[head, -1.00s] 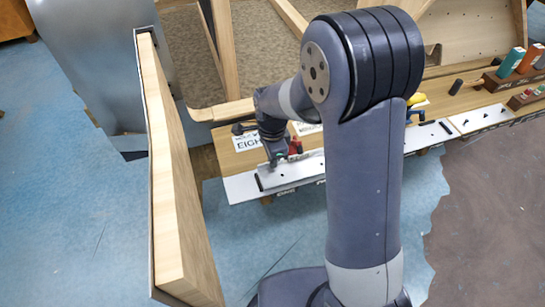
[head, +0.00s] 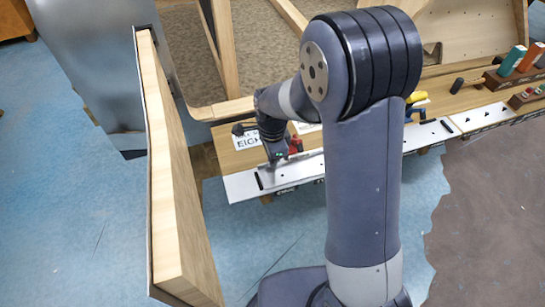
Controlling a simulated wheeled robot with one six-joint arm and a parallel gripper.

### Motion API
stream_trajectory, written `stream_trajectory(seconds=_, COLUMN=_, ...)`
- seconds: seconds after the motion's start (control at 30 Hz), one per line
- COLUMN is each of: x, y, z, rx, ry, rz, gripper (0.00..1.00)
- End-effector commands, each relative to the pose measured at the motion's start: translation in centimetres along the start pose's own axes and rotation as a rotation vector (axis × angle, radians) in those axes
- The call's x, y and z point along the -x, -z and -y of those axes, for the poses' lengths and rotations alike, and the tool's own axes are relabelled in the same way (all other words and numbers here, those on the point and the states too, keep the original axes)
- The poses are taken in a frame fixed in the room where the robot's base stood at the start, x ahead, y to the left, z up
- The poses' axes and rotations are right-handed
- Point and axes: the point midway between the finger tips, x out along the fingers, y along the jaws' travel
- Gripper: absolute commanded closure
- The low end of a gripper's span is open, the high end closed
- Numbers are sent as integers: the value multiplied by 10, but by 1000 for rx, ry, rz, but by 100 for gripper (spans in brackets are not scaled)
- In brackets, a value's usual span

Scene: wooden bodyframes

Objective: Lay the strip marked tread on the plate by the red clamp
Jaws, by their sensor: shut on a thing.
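My gripper (head: 272,164) is at the left part of the long pale plate (head: 238,187) along the bench's front edge. It is shut on a pale grey strip (head: 302,168), which lies along the plate at or just above its surface; I cannot tell if they touch. The strip's marking cannot be read here. My upper arm hides the plate's middle.
A white card (head: 247,141) lies on the wooden bench left of my gripper. A yellow clamp (head: 417,97) and racks with coloured bottles (head: 511,62) stand to the right. An upright wooden panel (head: 170,170) is close on the left.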

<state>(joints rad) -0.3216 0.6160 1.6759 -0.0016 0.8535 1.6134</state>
Motion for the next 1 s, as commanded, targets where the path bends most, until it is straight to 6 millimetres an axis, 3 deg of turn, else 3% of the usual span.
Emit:
stream_trajectory(seconds=0.43, x=-3, y=0, z=0, rx=0, ry=1, rz=0, gripper=100)
stream_trajectory(seconds=0.5, x=-3, y=0, z=0, rx=0, ry=1, rz=0, gripper=90)
stream_trajectory(seconds=0.73, x=-3, y=0, z=0, rx=0, ry=0, rz=0, gripper=71)
stream_trajectory(seconds=1.0, x=-2, y=0, z=0, rx=0, ry=0, rz=0, gripper=69)
